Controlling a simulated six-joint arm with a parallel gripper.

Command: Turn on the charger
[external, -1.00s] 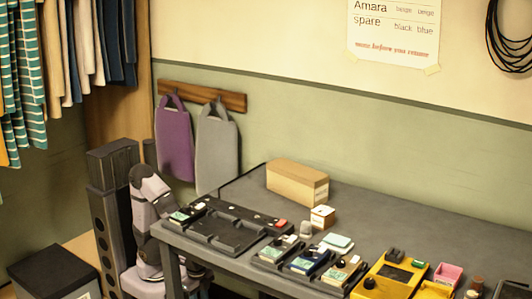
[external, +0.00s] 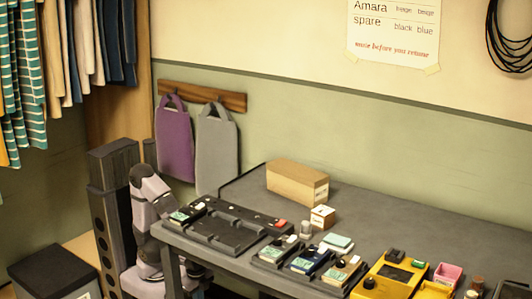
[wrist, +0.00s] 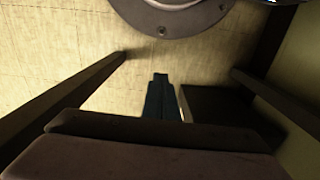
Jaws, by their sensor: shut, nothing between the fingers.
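A yellow device (external: 388,277) with a dark panel and black parts on top sits near the front edge of the table, toward the right. It may be the charger, but no readable label shows which device that is. My gripper (wrist: 160,82) is shut and empty in the wrist view, its dark teal fingers together over pale flooring. In the external view my arm stands at the table's left end and its lower part is partly hidden by the table, so the fingertips cannot be made out there. My gripper is well away from the yellow device.
Several small pedal-like units (external: 307,260) line the table's front edge. A black tray (external: 235,227), a wooden box (external: 297,183) and a small box (external: 322,217) stand left of the yellow device. A pink container (external: 447,274) is to its right. The rear right tabletop is clear.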

